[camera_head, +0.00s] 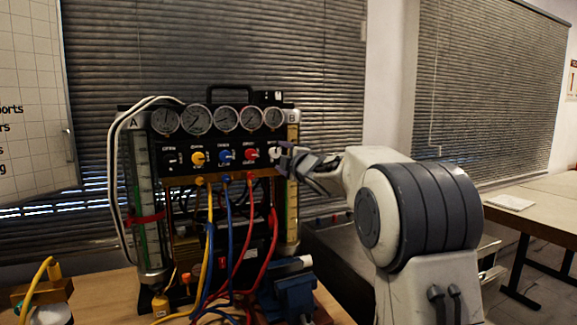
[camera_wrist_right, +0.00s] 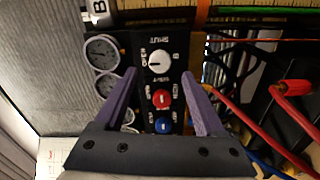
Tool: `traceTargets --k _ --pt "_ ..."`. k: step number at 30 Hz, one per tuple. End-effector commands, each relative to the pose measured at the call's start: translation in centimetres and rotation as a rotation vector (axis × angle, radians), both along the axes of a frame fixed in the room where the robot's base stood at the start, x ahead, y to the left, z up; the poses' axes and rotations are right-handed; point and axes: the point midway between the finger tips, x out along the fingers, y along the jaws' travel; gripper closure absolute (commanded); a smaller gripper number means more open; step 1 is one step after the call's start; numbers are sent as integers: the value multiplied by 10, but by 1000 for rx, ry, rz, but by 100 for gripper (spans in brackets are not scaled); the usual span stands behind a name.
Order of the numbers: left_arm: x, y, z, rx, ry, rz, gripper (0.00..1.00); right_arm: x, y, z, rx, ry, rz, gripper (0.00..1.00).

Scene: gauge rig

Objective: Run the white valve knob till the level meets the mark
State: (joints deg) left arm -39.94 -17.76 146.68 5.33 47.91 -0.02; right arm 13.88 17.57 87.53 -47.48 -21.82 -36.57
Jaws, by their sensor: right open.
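The white valve knob (camera_wrist_right: 158,62) sits on the black panel at the end of a row with red and blue knobs. In the head view the white knob (camera_head: 275,153) is partly covered by my right gripper (camera_head: 283,157). In the right wrist view my right gripper (camera_wrist_right: 160,77) is open, its purple fingers on either side of the knob's line with gaps; contact is not visible. Sight tube A (camera_head: 141,190) stands at the rig's left with a red band (camera_head: 146,219). Tube B (camera_head: 292,200) stands at the right. The liquid level is too small to read. My left gripper is out of view.
Several round gauges (camera_head: 225,119) line the rig's top. Yellow, blue and red hoses (camera_head: 240,250) hang in front. A blue vise-like block (camera_head: 290,290) stands low at the right front. Yellow (camera_head: 197,158), blue (camera_head: 225,156) and red (camera_head: 251,154) knobs sit left of the white one.

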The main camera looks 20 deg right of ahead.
Motion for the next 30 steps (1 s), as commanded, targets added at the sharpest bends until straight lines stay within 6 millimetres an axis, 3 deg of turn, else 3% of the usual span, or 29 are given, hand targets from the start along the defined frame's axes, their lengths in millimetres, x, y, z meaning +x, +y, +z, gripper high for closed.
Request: traceTargets --k 3,9,30 --pt "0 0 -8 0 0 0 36 -24 -2 -2 0 -1 -2 28" --pt "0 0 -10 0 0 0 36 -46 -2 0 0 0 0 28" --pt "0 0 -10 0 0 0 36 -49 -2 0 0 1 0 28"
